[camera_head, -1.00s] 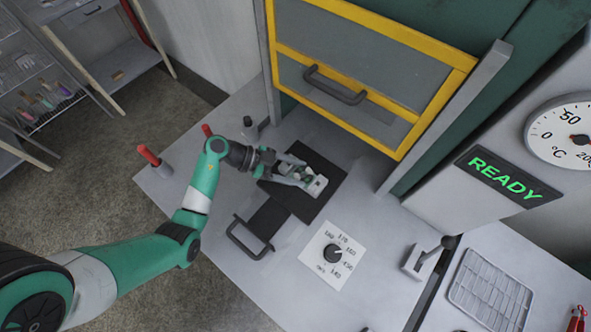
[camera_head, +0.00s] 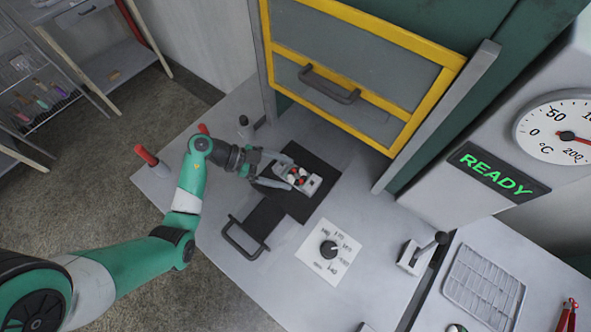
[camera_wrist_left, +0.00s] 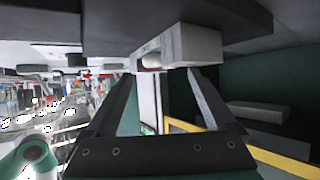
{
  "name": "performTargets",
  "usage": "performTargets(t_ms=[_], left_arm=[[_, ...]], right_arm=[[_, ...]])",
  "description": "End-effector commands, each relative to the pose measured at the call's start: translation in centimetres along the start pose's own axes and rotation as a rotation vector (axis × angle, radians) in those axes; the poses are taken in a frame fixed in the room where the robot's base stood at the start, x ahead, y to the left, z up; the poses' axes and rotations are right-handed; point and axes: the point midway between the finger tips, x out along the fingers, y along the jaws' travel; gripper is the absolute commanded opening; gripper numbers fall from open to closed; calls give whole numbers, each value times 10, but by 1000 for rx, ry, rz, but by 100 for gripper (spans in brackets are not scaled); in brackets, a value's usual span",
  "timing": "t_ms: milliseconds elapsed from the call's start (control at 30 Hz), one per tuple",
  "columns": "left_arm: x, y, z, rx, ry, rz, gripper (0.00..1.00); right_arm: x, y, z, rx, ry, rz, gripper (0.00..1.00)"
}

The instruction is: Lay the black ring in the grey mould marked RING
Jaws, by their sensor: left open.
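A light grey block (camera_head: 313,185), probably a mould, lies on the dark plate (camera_head: 322,169) below the yellow-framed door. Small red, white and dark spots show on it, too small to make out. My left gripper (camera_head: 286,174) is open, its fingers at the near left end of the block. In the left wrist view the block (camera_wrist_left: 190,44) shows beyond the open fingertips (camera_wrist_left: 168,74), with a hollow in its end. Whether the fingers touch it I cannot tell. I cannot make out a RING mark or a black ring. My right gripper is not in view.
The yellow-framed door (camera_head: 365,60) with a dark handle stands behind the plate. A dial card (camera_head: 329,252), a plate handle (camera_head: 245,238), red-topped posts (camera_head: 147,157) and a lever (camera_head: 425,252) stand around. A wire rack (camera_head: 484,288) lies at right. The READY sign (camera_head: 498,171) is lit.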

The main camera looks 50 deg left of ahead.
Motion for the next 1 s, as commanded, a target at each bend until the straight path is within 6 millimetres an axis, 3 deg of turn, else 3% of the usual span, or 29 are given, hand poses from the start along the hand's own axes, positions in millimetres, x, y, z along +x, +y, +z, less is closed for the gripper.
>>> performTargets(t_ms=[33,100,333,500,867,967,1000], left_arm=[[-19,-4,-1,-10,-10,-18,96],[-38,-4,-2,-6,-8,-17,96],[-80,-3,-3,1,-5,-13,96],[-89,-2,-2,5,-4,-11,96],[-88,-4,-6,20,4,-16,96],[-86,-19,-35,126,64,-66,96],[-85,-28,-58,204,114,-105,96]], right_arm=[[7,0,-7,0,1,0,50],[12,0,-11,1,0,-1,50],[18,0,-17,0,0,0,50],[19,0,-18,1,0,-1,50],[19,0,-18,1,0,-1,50],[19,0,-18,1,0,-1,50],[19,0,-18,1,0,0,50]])
